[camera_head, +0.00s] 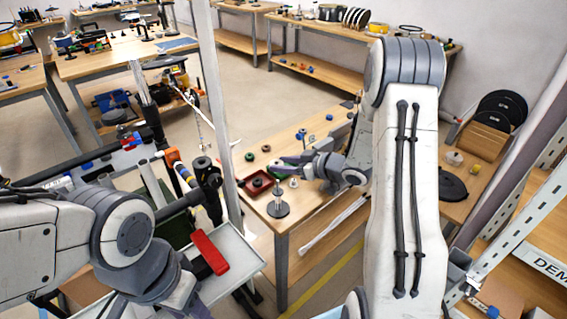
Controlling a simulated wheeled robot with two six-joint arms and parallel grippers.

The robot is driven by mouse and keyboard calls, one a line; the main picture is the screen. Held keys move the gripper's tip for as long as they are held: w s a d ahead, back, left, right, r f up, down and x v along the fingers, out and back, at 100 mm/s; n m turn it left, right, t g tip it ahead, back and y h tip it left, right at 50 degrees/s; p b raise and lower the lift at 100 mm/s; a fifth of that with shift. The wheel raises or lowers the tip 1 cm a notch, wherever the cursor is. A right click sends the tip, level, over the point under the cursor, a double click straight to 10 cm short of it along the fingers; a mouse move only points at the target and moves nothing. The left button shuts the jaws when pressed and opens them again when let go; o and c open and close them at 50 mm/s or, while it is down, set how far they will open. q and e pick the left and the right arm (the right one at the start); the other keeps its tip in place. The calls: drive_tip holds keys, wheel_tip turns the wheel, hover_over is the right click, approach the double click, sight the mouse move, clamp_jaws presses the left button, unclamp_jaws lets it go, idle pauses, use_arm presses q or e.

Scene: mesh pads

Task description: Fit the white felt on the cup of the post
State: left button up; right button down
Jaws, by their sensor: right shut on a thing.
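The post (278,192) stands upright on a round grey base near the front corner of the wooden table. My right gripper (287,162) reaches in from the right, just behind and above the post. It is shut on a small pale disc, which looks like the white felt (277,167); a bit of green shows beside it. The felt appears apart from the post's top, though the gap is hard to judge from here. The cup's inside is too small to make out. My left arm is at the lower left, and its gripper is not visible.
A dark red tray (256,185) sits left of the post. A green ring (249,156) and several small parts lie behind it. A pale upright pole (214,100) stands left of the table. A grey cart tray (235,250) holds a red-handled tool (210,252).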

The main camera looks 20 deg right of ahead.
wheel_tip(320, 180, down, 9)
drive_tip(key=b, duration=0.5)
drive_tip(key=shift+b, duration=0.4)
idle(0.4)
drive_tip(key=shift+s+d+r, duration=0.1)
drive_tip(key=shift+c, duration=1.3)
unclamp_jaws()
drive_tip(key=v, duration=1)
drive_tip(key=shift+s+r, duration=0.15)
